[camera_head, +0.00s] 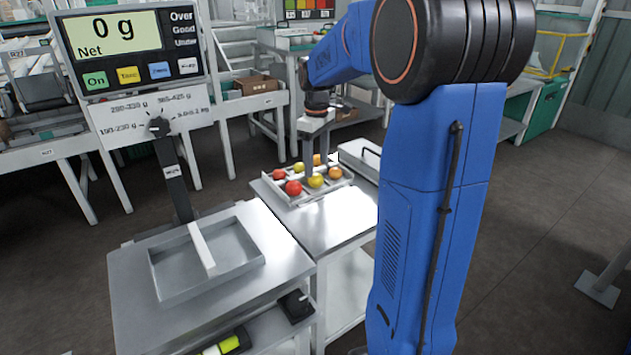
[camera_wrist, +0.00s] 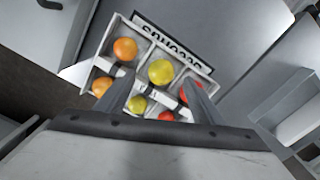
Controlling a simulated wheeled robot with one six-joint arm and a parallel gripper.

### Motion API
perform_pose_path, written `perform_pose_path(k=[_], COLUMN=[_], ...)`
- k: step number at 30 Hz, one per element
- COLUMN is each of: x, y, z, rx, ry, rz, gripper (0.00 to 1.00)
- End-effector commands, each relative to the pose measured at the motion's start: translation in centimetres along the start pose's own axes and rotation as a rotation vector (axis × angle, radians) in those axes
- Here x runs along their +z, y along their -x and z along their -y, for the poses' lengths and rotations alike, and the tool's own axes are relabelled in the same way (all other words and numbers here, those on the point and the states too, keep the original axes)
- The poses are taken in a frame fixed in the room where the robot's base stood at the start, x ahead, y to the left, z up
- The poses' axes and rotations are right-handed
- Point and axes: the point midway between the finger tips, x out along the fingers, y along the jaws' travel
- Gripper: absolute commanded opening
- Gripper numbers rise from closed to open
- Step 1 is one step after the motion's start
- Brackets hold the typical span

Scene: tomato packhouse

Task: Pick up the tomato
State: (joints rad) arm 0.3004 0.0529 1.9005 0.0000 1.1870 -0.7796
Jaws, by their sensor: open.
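A shallow white tray (camera_head: 270,184) with compartments holds several tomatoes. In the head view its near row has a red tomato (camera_head: 293,188), a yellow one (camera_head: 316,181) and an orange one (camera_head: 334,172). My gripper (camera_head: 317,172) points down over the tray. In the wrist view my gripper (camera_wrist: 160,80) is open with no tomato held. A yellow tomato (camera_wrist: 161,71) shows between its fingertips, with an orange one (camera_wrist: 125,49) to the left. The red tomato at right is partly hidden by a finger. Whether the fingers touch any tomato, I cannot tell.
The tray stands on a metal table (camera_head: 345,208). To its left is a weighing station with an empty tray (camera_head: 180,292) and a display (camera_head: 125,45) reading 0 g. A grey box (camera_head: 362,153) stands behind the tomato tray. A lettered sign (camera_wrist: 185,46) lies along the tray's edge.

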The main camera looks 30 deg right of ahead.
Motion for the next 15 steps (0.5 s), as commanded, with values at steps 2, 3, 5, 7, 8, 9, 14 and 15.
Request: perform_pose_path(k=[2,3,5,7,8,9,14,15], x=[-0.1,-0.1,-0.2,-0.2,-0.2,-0.2,-0.3,-0.3], y=[-1.0,-1.6,-2.5,-3.4,-3.7,-4.0,-4.8,-4.8], z=[0.1,0.2,0.3,0.3,0.3,0.3,0.2,0.2], rx=[-0.003,-0.003,-0.003,-0.002,-0.002,-0.002,-0.001,-0.001], ry=[0.001,0.001,0.001,0.0,0.0,0.0,0.0,0.0], rz=[0.003,0.003,0.003,0.002,0.002,0.002,0.001,0.001], gripper=[0.62,0.62,0.62,0.62,0.62,0.62,0.62,0.62])
